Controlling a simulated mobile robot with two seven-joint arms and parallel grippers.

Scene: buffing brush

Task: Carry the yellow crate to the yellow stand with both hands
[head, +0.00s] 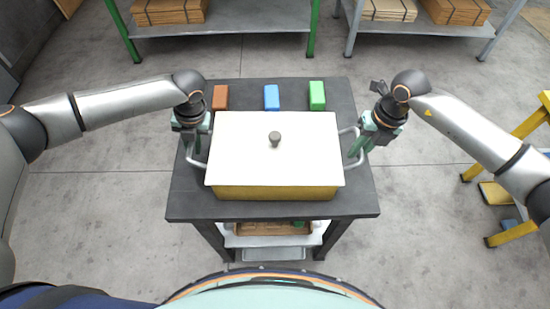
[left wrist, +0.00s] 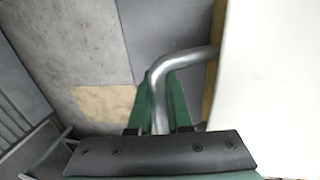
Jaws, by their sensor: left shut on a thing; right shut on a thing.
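The yellow crate (head: 275,193) sits on a dark table (head: 360,206) in the head view. A white lid (head: 250,160) with a dark knob covers its top, and metal handles stick out at its left and right sides. My left gripper (head: 192,148) is shut on the left handle; the left wrist view shows the metal bar (left wrist: 172,72) between the green fingers (left wrist: 160,100). My right gripper (head: 358,150) is shut on the right handle. The yellow stand (head: 525,128) shows only in part at the right edge, on the floor.
A brown block (head: 220,97), a blue block (head: 271,97) and a green block (head: 317,95) stand in a row behind the crate. Shelves with cardboard stacks (head: 170,12) stand at the back. Open concrete floor lies between the table and the stand.

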